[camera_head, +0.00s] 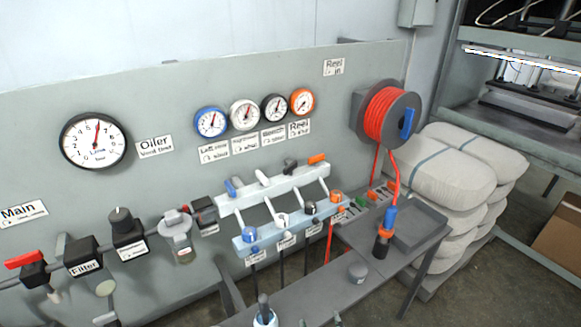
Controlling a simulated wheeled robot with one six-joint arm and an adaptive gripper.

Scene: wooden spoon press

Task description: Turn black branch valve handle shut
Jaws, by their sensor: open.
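The black branch valve handle (290,165) stands on top of the pale manifold bar (275,190), third from the left in a row of coloured handles. A blue handle (231,188) and a white handle (262,177) are to its left, and an orange handle (317,159) is to its right. The black handle looks small here, and I cannot tell its exact angle. A black knob (310,208) sits on the lower bar below it. A black-rimmed gauge (274,108) hangs above. My gripper is not in view.
A grey bench (340,298) with a tray (420,228) stands in front of the panel. Stacked white sacks (455,165) are at the right. The red main handle (24,259) is far left.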

